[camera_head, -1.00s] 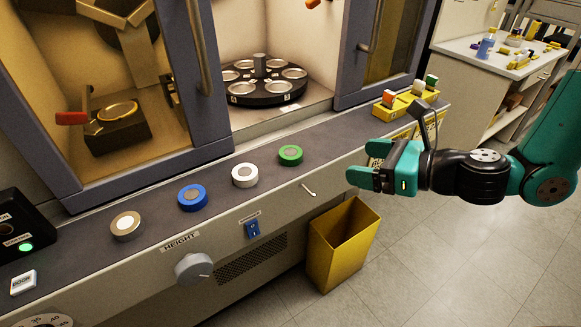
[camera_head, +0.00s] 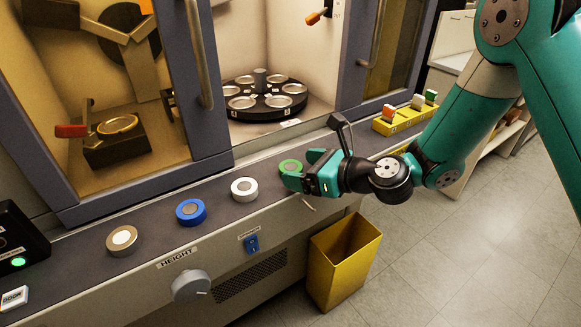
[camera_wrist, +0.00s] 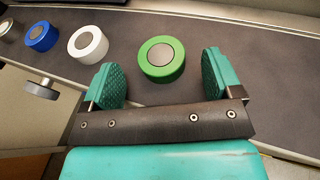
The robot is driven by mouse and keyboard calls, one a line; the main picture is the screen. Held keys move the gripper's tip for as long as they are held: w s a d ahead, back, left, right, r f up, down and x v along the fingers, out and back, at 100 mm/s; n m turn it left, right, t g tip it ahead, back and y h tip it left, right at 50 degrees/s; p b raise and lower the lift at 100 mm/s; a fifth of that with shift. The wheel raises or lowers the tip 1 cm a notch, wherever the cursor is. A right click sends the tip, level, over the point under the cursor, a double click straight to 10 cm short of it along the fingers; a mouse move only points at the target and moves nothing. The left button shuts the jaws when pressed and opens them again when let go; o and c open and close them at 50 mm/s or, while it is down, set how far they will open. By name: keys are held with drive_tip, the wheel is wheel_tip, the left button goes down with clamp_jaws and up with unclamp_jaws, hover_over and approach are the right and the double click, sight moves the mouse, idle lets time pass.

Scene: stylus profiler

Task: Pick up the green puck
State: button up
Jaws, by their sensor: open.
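The green puck (camera_head: 290,167) lies flat on the dark ledge in front of the machine, at the right end of a row of pucks. It has a grey disc on top. In the head view my gripper (camera_head: 298,170) partly covers it. In the wrist view the green puck (camera_wrist: 161,58) shows whole, between and slightly beyond the two teal fingertips. My gripper (camera_wrist: 160,80) is open and empty, with a gap between each finger and the puck.
A white puck (camera_head: 244,189), a blue puck (camera_head: 191,212) and a tan puck (camera_head: 122,240) lie to the left on the ledge. A yellow block holder (camera_head: 398,122) stands to the right. A yellow bin (camera_head: 343,262) stands on the floor below. A carousel (camera_head: 262,103) sits behind.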

drive_tip(key=shift+x, duration=1)
drive_tip(key=shift+c, duration=0.3)
drive_tip(key=c, duration=1)
drive_tip(key=shift+o, duration=0.2)
wheel_tip(320, 180, up, 28)
drive_tip(key=p, duration=0.4)
